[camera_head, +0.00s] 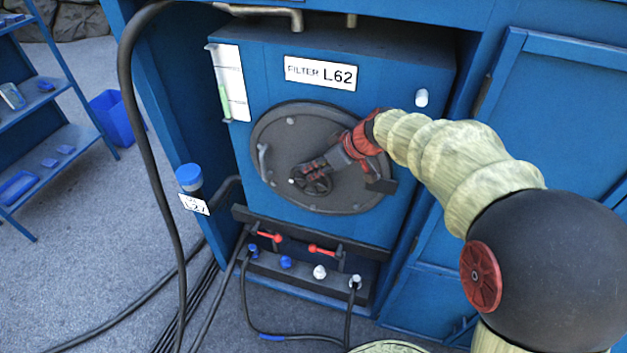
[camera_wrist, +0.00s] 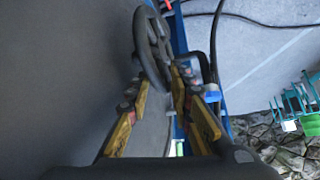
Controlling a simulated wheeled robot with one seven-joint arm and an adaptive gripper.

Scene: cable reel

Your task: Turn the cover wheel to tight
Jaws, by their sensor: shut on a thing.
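The cover wheel (camera_head: 316,184) is a small dark spoked handwheel in the middle of the round grey cover (camera_head: 290,135) on the blue filter box labelled L62. My gripper (camera_head: 306,179) reaches in from the right and is shut on the wheel's rim. In the wrist view the wheel (camera_wrist: 150,45) stands between the two yellow-and-black fingers of my gripper (camera_wrist: 158,78). Part of the wheel is hidden by the fingers in the head view. No mark showing tight or loose can be made out.
Below are red levers (camera_head: 268,237) and a row of coloured plugs (camera_head: 286,262). A black hose (camera_head: 135,110) runs down at left, beside a blue-capped post (camera_head: 189,177). A blue shelf (camera_head: 50,150) stands far left.

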